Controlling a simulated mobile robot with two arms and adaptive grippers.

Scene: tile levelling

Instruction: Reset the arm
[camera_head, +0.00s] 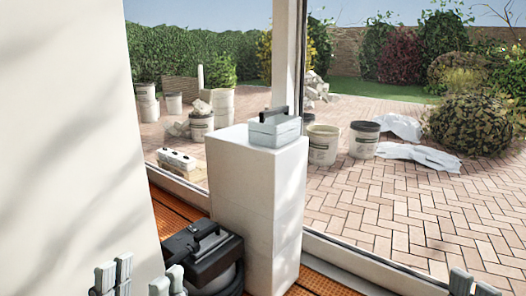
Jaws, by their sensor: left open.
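My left gripper (140,279) shows at the bottom left edge, in front of the cream wall panel. Its grey fingers stand well apart, open, with nothing between them. Only fingertips of my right gripper (473,284) show at the bottom right corner, over the brick paving in the picture; the rest is cut off by the frame. A grey tool with a black handle (275,129) rests upright on top of a white block pillar (256,185), apart from both grippers.
A black vacuum-like machine (204,256) stands left of the pillar on an orange mat (172,216). A cream wall (75,120) fills the left. Beyond the window frame, buckets (363,139), a white sheet (418,155) and a camouflage-covered heap (473,124) lie on brick paving.

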